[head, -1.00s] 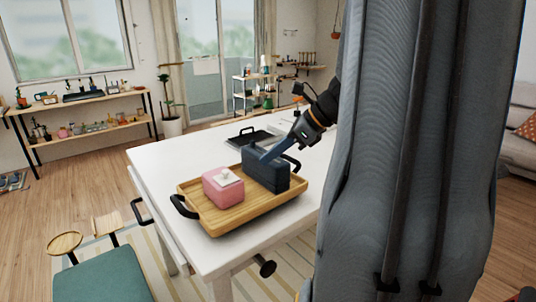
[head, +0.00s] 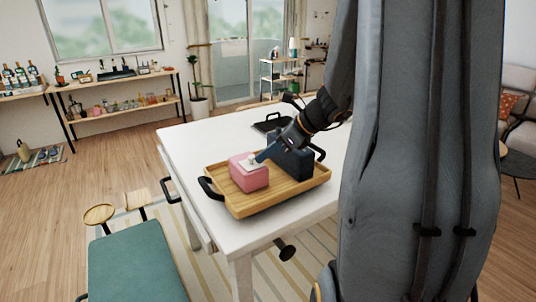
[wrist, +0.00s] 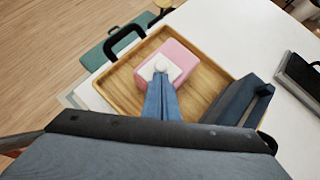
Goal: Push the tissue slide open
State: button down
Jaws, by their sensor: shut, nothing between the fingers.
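A pink tissue box (head: 249,179) stands on a wooden tray on the white table. A white slide (head: 245,165) with a small round knob lies on its top. In the wrist view the pink box (wrist: 187,53), the white slide (wrist: 177,72) and the pale knob (wrist: 160,65) show just beyond my fingertips. My gripper (head: 263,157) is shut and empty, its blue fingers slanting down to the knob's right side. In the wrist view the fingertips (wrist: 160,79) lie right against or just short of the knob; I cannot tell whether they touch.
The wooden tray (head: 291,194) has black handles. A dark blue box (head: 297,165) stands on it, right of the pink box and close under my gripper. A black tray (head: 270,124) lies farther back on the white table (head: 195,143). The table's left part is clear.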

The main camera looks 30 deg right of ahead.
jog(key=w, duration=0.5)
jog(key=shift+w, duration=0.4)
jog(key=shift+s, duration=0.1)
